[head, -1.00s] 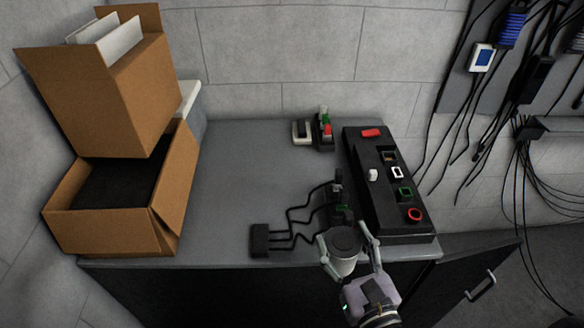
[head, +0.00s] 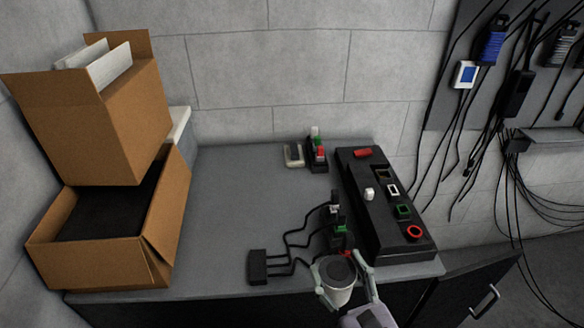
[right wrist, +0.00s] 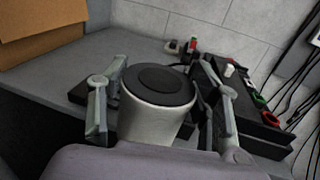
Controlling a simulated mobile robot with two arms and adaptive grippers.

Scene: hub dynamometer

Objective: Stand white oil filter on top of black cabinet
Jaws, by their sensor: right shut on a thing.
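The white oil filter (head: 338,281) is a short white cylinder with a dark top. It is upright between the fingers of my right gripper (head: 343,276), which is shut on it at the cabinet's front edge. In the right wrist view the filter (right wrist: 157,105) fills the middle, with a finger on either side. The black cabinet (head: 215,308) has a grey top (head: 235,215). I cannot tell whether the filter's base touches the top. My left gripper is not in view.
Two stacked cardboard boxes (head: 100,130) occupy the left end. A black control panel (head: 385,205) lies along the right. A black block with cables (head: 257,266) and small switches (head: 338,235) sit near the filter. The top's middle is clear. A cabinet door (head: 470,290) stands open at right.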

